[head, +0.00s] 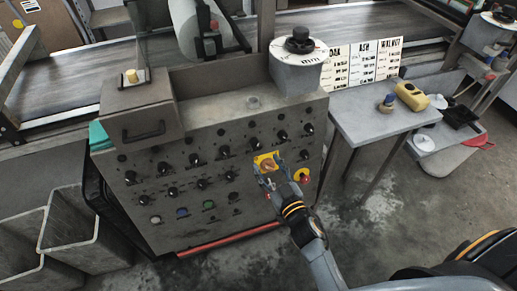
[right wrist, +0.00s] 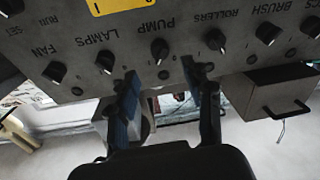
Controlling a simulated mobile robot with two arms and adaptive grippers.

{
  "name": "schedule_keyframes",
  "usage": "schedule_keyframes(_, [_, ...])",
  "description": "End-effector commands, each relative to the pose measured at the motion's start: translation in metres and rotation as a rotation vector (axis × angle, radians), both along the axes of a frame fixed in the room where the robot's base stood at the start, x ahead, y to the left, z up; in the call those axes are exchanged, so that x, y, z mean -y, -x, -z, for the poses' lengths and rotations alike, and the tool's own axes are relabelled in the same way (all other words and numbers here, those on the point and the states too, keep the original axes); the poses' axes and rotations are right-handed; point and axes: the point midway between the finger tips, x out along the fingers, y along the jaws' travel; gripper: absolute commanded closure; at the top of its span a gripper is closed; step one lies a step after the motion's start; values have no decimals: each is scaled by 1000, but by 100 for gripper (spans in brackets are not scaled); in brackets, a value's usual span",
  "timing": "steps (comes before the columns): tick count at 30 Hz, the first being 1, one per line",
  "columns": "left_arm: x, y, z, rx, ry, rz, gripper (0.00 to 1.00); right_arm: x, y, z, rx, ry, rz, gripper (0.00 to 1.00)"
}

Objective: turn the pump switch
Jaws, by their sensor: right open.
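The pump switch is a black knob with a pale pointer mark (right wrist: 159,48) on the grey panel. Its PUMP label appears upside down in the right wrist view. In the head view the pump switch (head: 253,150) sits in the upper knob row, just above my right gripper (head: 268,172). In the right wrist view my right gripper (right wrist: 169,88) is open, with one blue-grey finger on each side of the pump switch's line and nothing between them. The knob is beyond the fingertips; contact is not visible. My left gripper is not in view.
The control box (head: 160,225) carries several similar knobs, with the rollers knob (right wrist: 215,38) and lamps knob (right wrist: 105,60) beside the pump switch. A yellow plate (right wrist: 118,5) and a red button (head: 304,175) are close by. A side table (head: 375,123) stands right.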

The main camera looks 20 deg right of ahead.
Motion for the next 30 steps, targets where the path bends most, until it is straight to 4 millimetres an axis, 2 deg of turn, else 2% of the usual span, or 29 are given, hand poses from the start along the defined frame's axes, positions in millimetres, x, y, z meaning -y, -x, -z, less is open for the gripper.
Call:
schedule_keyframes(1, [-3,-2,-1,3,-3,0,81,-1,-13,-1,2,-2,1,49])
schedule_keyframes(3, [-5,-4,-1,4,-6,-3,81,-3,-27,-1,1,-1,0,49])
schedule_keyframes(10, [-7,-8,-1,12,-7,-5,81,-7,-61,0,0,-3,1,49])
schedule_keyframes(15, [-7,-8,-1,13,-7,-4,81,-8,-71,1,-1,-1,1,49])
schedule_keyframes(23, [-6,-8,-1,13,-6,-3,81,-8,-71,1,-2,-1,1,49])
schedule_keyframes(26, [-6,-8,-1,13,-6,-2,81,-8,-71,1,-2,-1,1,65])
schedule_keyframes(30, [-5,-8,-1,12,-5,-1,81,-8,-71,1,-2,-1,1,94])
